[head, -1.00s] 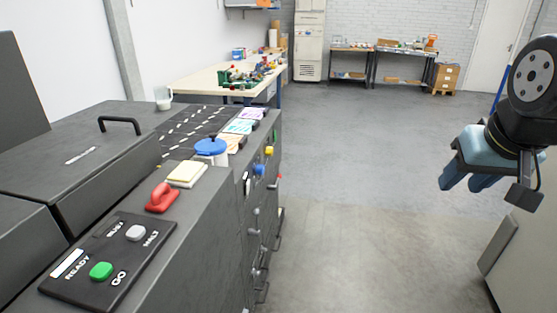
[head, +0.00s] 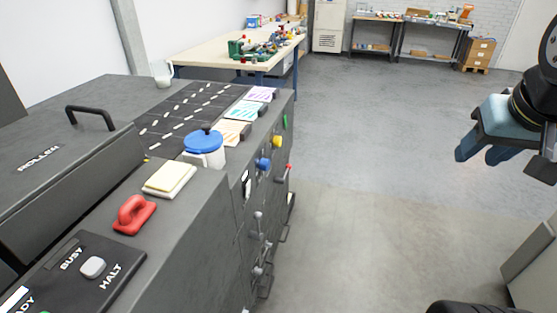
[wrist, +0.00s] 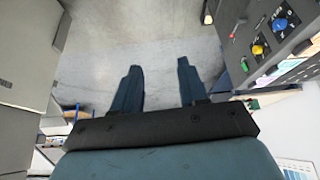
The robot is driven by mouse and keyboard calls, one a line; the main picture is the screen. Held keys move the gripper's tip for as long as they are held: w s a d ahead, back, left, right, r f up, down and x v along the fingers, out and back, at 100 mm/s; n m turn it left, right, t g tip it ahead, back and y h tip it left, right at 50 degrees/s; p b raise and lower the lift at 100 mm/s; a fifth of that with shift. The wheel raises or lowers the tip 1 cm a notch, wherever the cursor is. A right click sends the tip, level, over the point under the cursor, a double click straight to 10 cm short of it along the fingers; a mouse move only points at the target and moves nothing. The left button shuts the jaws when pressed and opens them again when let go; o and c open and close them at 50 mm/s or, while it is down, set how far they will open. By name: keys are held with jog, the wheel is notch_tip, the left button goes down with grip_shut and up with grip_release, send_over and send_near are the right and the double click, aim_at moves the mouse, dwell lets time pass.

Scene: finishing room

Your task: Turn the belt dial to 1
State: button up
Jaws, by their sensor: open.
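The dark grey machine (head: 215,200) stands at the left in the head view. Its side panel carries a blue knob (head: 263,163), a yellow knob (head: 277,141) and a narrow green part (head: 285,121). The wrist view also shows the blue knob (wrist: 281,24), yellow knob (wrist: 257,49) and green part (wrist: 244,65) at upper right. Which is the belt dial, and any numbers, I cannot read. My gripper (head: 475,155) hangs at the right, well apart from the panel. Its two fingers (wrist: 158,66) are spread and empty.
A red-tipped lever (head: 289,167) and several grey levers stick out from the machine's side. On top are a blue-lidded tub (head: 204,158), a yellow pad (head: 169,180) and a red handle (head: 134,214). Open floor (head: 370,190) lies between machine and gripper.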

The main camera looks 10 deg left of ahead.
jog(key=shift+o, duration=1.4)
jog(key=shift+w+a, duration=0.1)
jog(key=shift+o, duration=0.9)
jog(key=w+a+f+m+g+y, duration=0.2)
jog(key=w+a+f+g+y, duration=0.2)
jog(key=a+f, duration=0.4)
jog(key=w+a+g, duration=0.1)
jog(key=w+a, duration=0.1)
jog(key=shift+w+g, duration=0.3)
jog(key=m+t+y, duration=0.1)
jog(key=m+y, duration=1.3)
jog(key=m, duration=0.1)
send_near(265, 165)
jog(key=w+a+f, duration=0.1)
jog(key=w+a, duration=0.1)
jog(key=a, duration=0.6)
jog(key=shift+f, duration=0.25)
jog(key=shift+w, duration=0.1)
jog(key=shift+c, duration=0.4)
jog(key=c, duration=1)
